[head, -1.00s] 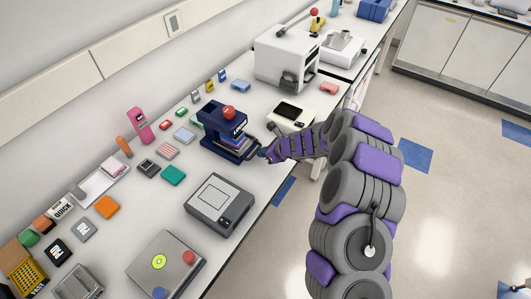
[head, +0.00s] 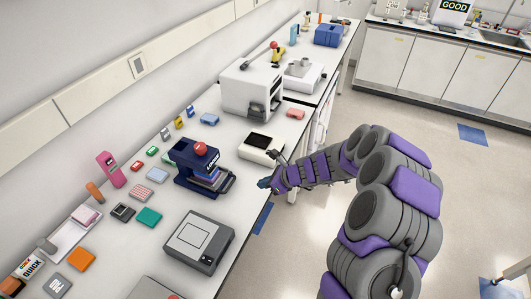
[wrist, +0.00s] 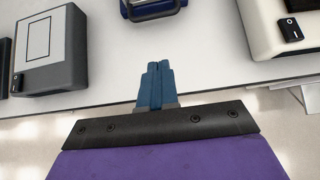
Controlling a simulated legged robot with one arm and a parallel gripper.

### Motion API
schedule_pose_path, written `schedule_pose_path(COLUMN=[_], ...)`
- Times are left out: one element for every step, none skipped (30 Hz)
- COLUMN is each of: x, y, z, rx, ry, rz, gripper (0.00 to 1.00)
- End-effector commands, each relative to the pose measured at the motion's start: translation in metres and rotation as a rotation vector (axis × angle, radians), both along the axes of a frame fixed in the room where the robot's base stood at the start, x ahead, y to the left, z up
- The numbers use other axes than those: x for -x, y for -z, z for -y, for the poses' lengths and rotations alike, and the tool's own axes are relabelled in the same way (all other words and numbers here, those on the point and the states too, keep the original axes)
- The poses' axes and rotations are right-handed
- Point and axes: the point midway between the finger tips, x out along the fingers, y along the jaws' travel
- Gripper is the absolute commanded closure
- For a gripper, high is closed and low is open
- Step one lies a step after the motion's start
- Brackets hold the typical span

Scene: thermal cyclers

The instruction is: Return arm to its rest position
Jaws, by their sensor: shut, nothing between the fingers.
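My gripper (head: 264,183) is at the front edge of the bench, just right of the dark blue device with the red knob (head: 197,168). In the wrist view its blue fingers (wrist: 154,84) are together with nothing between them, over the bench edge. The blue device's handle end (wrist: 152,8) shows at the top of the wrist view, apart from the fingertips. My arm reaches from the lower right, over the floor, with its elbow bent.
A grey flat device (head: 198,241) stands on the bench left of my gripper. A white device with a dark screen (head: 262,147) and a large white machine (head: 252,90) stand behind. Small coloured blocks lie along the wall. The floor (head: 300,235) beside the bench is clear.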

Motion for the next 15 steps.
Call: schedule_pose_path(x=[0.0, 0.0, 0.0, 0.0, 0.001, 0.002, 0.003, 0.005, 0.01, 0.014, 0.02, 0.028, 0.035, 0.043, 0.054], y=[0.0, 0.0, 0.0, -0.001, -0.001, -0.004, -0.007, -0.012, -0.019, -0.026, -0.035, -0.047, -0.057, -0.066, -0.079], z=[0.001, 0.002, 0.003, 0.003, 0.003, 0.002, 0.002, 0.001, -0.001, -0.004, -0.007, -0.01, -0.013, -0.016, -0.018], rx=[0.0, -0.001, -0.002, -0.002, -0.002, -0.002, -0.003, -0.003, -0.003, -0.002, -0.001, 0.004, 0.01, 0.018, 0.029], ry=[0.0, 0.0, 0.0, -0.001, -0.003, -0.012, -0.024, -0.04, -0.071, -0.102, -0.137, -0.191, -0.234, -0.281, -0.344], rz=[0.0, 0.0, -0.001, 0.0, 0.002, 0.008, 0.016, 0.025, 0.044, 0.061, 0.083, 0.116, 0.143, 0.171, 0.21], gripper=[1.0, 1.0, 1.0, 1.0, 1.0, 1.0, 1.0, 1.0, 1.0, 1.0, 1.0, 1.0, 1.0, 1.0, 1.0])
